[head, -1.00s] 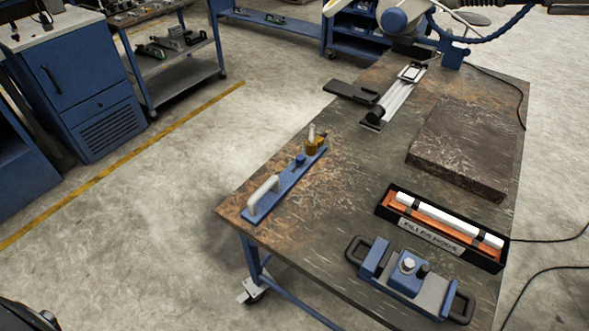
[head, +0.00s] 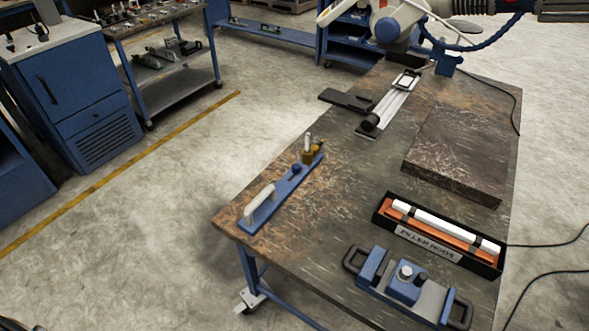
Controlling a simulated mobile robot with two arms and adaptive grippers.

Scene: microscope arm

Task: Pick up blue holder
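Two blue things on the table could be the blue holder; I cannot tell which is meant. One is a blue and grey block fixture (head: 408,287) with a black loop handle at each end, at the table's near right. The other is a long blue bar (head: 282,193) with a white handle and a brass-coloured fitting, lying along the table's left edge. Both rest on the table and nothing holds them. Neither of my grippers shows clearly. A small dark shape at the bottom left corner is too cut off to identify.
The worn table (head: 345,215) carries a black tray of filler rods (head: 438,236), a dark slab (head: 458,152) and a grey rail device (head: 392,103). A white and blue jointed arm (head: 395,22) stands at the far end. Open floor lies left of the table; cables trail right.

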